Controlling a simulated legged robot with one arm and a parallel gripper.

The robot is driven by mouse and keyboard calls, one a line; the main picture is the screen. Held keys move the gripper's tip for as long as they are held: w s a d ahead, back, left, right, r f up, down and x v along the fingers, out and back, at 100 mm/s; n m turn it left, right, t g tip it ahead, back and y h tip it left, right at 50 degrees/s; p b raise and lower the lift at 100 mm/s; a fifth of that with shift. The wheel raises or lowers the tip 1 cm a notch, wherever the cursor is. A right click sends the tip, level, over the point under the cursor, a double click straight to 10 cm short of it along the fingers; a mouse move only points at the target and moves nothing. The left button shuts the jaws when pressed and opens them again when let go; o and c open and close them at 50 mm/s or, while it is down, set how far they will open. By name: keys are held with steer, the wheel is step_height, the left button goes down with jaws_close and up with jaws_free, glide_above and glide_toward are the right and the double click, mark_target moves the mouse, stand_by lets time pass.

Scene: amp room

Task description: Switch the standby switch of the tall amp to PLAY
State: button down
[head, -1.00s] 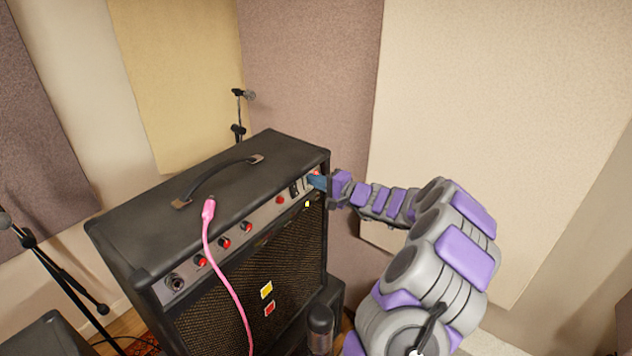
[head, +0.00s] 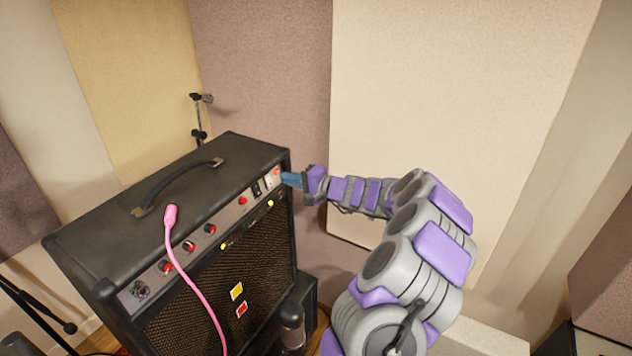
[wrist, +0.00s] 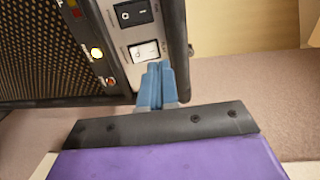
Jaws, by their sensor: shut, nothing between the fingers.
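The tall amp (head: 120,222) is a black cabinet with a metal control strip along its front top edge. At the strip's right end are a black rocker switch (head: 256,189) and a white rocker switch (head: 268,182). The wrist view shows the black switch (wrist: 132,13) above the white switch (wrist: 145,51). I cannot read the labels, so I cannot tell which is standby. My gripper (head: 290,179) is shut and empty at the strip's right end. In the wrist view its blue fingertips (wrist: 158,70) are at the white switch's lower edge; contact is unclear.
A pink cable (head: 182,250) runs from a plug at the amp's top front edge. A black handle (head: 178,184) arches over the top. A microphone (head: 292,328) stands before the amp. A mic stand (head: 198,115) is behind.

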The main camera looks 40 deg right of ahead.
steer(key=r+v, duration=0.1)
steer(key=v, duration=0.7)
steer(key=shift+r+p, duration=0.3)
steer(key=shift+p, duration=0.1)
steer(key=shift+s+d, duration=0.1)
